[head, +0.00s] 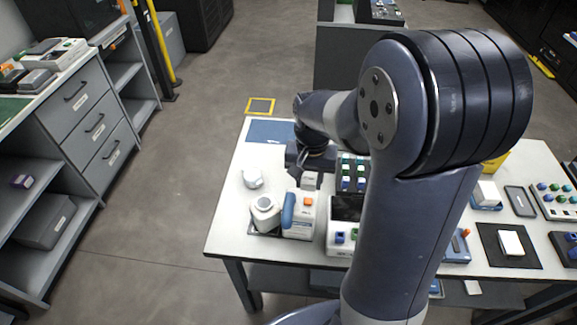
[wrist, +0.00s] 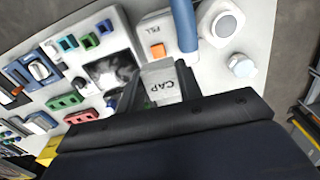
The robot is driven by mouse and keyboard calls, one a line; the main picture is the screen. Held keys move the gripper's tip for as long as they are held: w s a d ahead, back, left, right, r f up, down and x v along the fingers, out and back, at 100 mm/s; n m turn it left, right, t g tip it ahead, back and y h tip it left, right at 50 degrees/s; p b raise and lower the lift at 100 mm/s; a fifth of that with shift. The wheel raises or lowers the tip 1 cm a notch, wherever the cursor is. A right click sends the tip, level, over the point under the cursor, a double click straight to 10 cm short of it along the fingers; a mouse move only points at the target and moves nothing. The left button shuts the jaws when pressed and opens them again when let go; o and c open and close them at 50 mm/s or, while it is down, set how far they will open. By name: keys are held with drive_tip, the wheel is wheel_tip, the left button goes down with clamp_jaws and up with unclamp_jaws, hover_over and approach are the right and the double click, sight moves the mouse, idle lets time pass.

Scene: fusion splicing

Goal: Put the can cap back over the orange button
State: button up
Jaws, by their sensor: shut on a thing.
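My gripper (wrist: 158,90) is shut on a pale can cap (wrist: 162,86) marked "CAP", held between its two dark fingers. In the head view my gripper (head: 309,180) is beside the top end of the white can (head: 299,228). The orange button (head: 308,201) shows uncovered on the can, and also in the wrist view (wrist: 157,50), just beyond the held cap. A blue handle (head: 288,210) runs along the can's left side. I cannot tell how high the cap is above the can.
A white bottle with a grey top (head: 265,214) stands left of the can, and a small white lidded jar (head: 252,178) behind it. A device with a dark screen (head: 346,208) is close on the right. The table's left rear corner has a flat blue mat (head: 268,131).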

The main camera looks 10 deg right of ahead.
sight(308, 202)
drive_tip(key=shift+s+r, duration=0.1)
drive_tip(key=shift+s, duration=0.35)
drive_tip(key=shift+f+b, duration=1.75)
drive_tip(key=shift+f, duration=0.3)
drive_tip(key=shift+f, duration=0.15)
drive_tip(key=shift+f+b, duration=0.4)
drive_tip(key=shift+f, duration=0.05)
drive_tip(key=shift+f+b, duration=0.45)
drive_tip(key=shift+f, duration=0.3)
drive_tip(key=o, duration=1)
drive_tip(key=shift+w+r, duration=0.1)
drive_tip(key=shift+r, duration=0.05)
